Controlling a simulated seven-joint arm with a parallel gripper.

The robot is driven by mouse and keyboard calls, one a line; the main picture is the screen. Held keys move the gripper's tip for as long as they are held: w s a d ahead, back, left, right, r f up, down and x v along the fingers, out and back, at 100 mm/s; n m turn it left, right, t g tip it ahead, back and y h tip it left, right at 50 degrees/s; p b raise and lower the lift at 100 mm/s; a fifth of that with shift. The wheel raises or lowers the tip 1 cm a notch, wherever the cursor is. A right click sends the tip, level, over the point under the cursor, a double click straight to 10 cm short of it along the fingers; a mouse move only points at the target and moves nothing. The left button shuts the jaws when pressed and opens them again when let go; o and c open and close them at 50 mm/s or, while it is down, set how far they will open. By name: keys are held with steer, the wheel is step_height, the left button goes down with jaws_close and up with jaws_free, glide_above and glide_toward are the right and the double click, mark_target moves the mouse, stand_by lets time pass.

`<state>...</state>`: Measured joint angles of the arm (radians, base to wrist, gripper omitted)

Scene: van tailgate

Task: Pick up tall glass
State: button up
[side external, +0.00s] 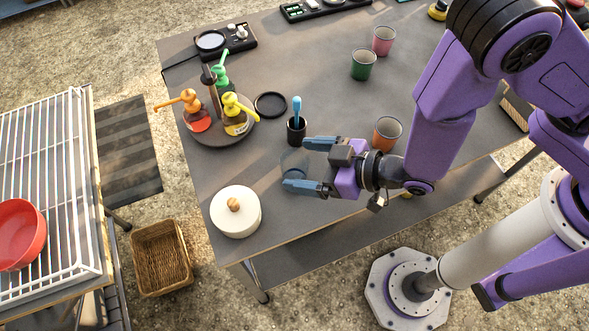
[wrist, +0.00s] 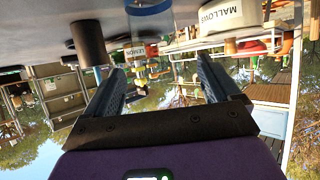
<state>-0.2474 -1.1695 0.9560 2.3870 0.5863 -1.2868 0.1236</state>
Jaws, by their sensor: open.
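A clear glass (side external: 291,161) stands on the grey table between the black cup and the white canister. It is faint, and its outline is hard to make out. My gripper (side external: 307,165) is open, lying low and pointing left, with its two blue fingers spread on either side of the glass's right part. In the wrist view, which is upside down, the open fingers (wrist: 160,68) reach forward and the glass's dark blue base (wrist: 148,7) shows at the top between them. I cannot tell whether either finger touches the glass.
A black cup (side external: 296,131) with a blue brush stands close behind the upper finger. A white lidded canister (side external: 236,214) stands at front left. A round tray (side external: 214,136) holds several pump bottles. An orange cup (side external: 387,133) stands behind my wrist. The table's middle is clear.

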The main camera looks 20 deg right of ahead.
mark_target(282, 163)
steer(key=shift+x, duration=2.45)
steer(key=c, duration=1.1)
